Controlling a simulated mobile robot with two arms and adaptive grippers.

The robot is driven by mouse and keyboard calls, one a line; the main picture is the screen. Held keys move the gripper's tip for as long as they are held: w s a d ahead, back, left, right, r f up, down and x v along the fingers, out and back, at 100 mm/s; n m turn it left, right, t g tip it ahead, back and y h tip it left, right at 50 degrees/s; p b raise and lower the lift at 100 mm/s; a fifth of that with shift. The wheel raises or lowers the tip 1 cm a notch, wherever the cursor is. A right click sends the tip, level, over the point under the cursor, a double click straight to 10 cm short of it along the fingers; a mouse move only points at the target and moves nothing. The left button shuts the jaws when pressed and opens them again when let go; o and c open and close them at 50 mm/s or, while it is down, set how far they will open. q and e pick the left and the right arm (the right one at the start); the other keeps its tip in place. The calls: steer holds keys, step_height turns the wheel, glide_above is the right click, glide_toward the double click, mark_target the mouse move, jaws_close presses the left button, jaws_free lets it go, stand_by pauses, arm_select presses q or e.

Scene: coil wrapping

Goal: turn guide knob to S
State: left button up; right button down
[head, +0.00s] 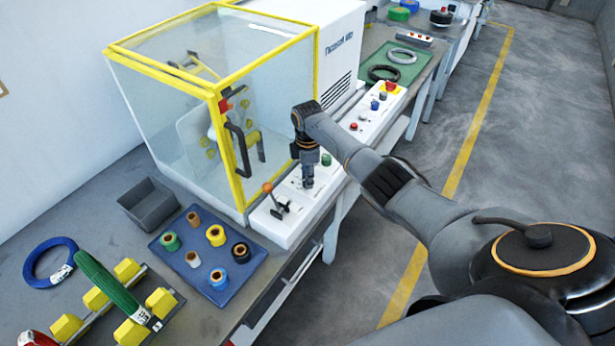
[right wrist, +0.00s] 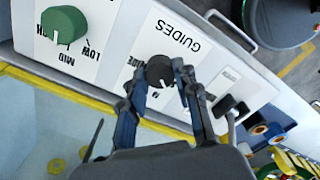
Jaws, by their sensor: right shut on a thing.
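The guide knob (right wrist: 160,70) is small, round and black, on a white panel under the upside-down label GUIDES in the right wrist view. My right gripper (head: 307,186) points down at the control panel (head: 290,226) in front of the clear machine guard. In the right wrist view its two fingers are closed on either side of the knob. Small dark print lies around the knob, partly hidden by the fingers. I cannot tell which letter the knob points at. In the head view the gripper hides the knob. My left gripper is not in view.
A green knob (right wrist: 63,25) sits beside the guide knob. An orange-tipped lever (head: 268,187) stands at the panel's near end. The yellow-framed guard (head: 240,150) rises behind. A blue tray (head: 180,252) of tape rolls lies on the bench to the left.

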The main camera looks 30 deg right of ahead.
steer(key=shift+n+b, duration=0.3)
steer(key=shift+n, duration=1.7)
steer(key=c, duration=1)
jaws_free()
step_height(320, 180, up, 12)
steer(key=shift+f, duration=0.1)
